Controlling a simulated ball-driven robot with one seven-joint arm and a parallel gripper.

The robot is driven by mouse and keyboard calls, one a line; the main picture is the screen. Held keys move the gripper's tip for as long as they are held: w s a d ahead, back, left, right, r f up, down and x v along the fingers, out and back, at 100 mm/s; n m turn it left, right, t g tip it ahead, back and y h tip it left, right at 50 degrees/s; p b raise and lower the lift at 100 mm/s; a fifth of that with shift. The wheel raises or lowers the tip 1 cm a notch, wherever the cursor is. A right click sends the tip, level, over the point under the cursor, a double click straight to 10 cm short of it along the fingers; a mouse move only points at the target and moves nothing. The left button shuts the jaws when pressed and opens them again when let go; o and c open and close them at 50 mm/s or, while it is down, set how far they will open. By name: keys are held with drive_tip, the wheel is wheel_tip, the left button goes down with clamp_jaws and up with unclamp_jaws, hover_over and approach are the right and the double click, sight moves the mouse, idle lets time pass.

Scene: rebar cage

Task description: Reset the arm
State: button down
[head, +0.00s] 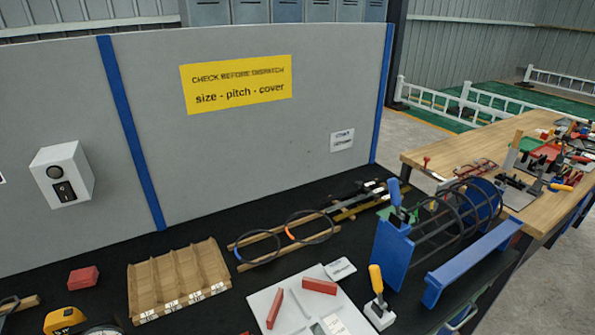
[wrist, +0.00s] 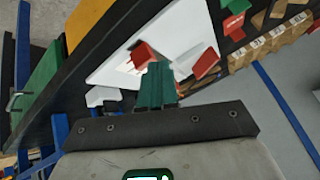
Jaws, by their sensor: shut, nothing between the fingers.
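My gripper (wrist: 156,72) shows in the wrist view as two green fingers pressed together in front of a dark mounting bar. The fingers are shut with nothing held between them. Behind the fingertips lies a white board (wrist: 118,70) with red blocks on it, seen at a steep tilt. I cannot tell how far above the board the fingers are, but they hold none of the blocks. My gripper and arm do not show in the head view.
In the head view, the black bench holds a wooden rack (head: 171,288), the white board (head: 346,306), a yellow-handled tool (head: 378,299) and a rebar cage between blue plates (head: 391,257). A grey panel (head: 255,150) stands behind. A cluttered wooden table (head: 440,153) is at the right.

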drive_tip(key=s+d+f+m+g+h, duration=0.1)
drive_tip(key=s+d+f+h, duration=0.1)
drive_tip(key=s+d, duration=0.6)
drive_tip(key=s+d+f+g+h, duration=0.15)
drive_tip(key=s+d, duration=0.25)
drive_tip(key=d, duration=0.7)
drive_tip(key=s+f+g, duration=0.3)
drive_tip(key=s+f, duration=0.3)
drive_tip(key=s, duration=0.3)
drive_tip(key=shift+s+d+f+m+h, duration=0.25)
drive_tip(key=shift+s+d+m+h, duration=0.1)
drive_tip(key=shift+d, duration=0.1)
drive_tip(key=shift+w+a, duration=0.1)
